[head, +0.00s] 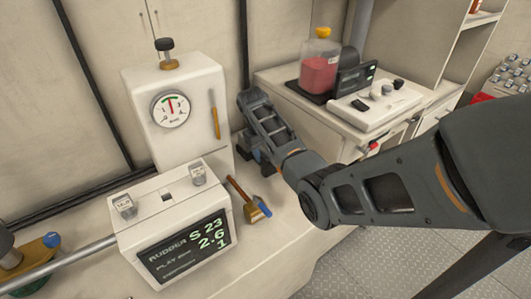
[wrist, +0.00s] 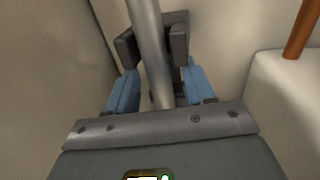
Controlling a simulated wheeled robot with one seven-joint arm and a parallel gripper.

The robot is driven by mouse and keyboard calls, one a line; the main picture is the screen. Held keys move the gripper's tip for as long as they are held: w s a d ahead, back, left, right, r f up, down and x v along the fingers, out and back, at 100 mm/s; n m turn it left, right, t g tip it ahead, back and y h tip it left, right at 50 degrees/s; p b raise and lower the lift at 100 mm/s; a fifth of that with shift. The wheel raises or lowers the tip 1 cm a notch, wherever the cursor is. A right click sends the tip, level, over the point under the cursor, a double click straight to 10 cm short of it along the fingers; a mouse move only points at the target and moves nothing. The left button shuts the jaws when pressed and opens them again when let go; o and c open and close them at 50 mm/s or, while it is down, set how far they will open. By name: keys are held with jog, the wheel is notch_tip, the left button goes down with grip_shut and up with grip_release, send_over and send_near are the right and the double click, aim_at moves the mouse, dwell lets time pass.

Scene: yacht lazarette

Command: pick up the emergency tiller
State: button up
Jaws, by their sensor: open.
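A grey metal bar, which looks like the emergency tiller (wrist: 148,45), runs upright and slightly tilted through the middle of the wrist view. It passes between the blue-padded fingers of my gripper (wrist: 160,92). The fingers are open, one on each side, with a visible gap to the bar. The bar's lower end is hidden by the gripper body.
The white gauge housing (head: 190,85) and rudder display box (head: 175,225) stand left of my gripper. A wooden-handled tool (head: 249,201) lies close in front. A cabinet (head: 330,130) with a red-filled jug (head: 319,65) stands to the right. The front bench top (head: 270,262) is clear.

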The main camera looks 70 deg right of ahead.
jog(key=shift+f, duration=0.25)
jog(key=shift+c, duration=0.4)
grip_shut()
jog(key=shift+r, duration=0.1)
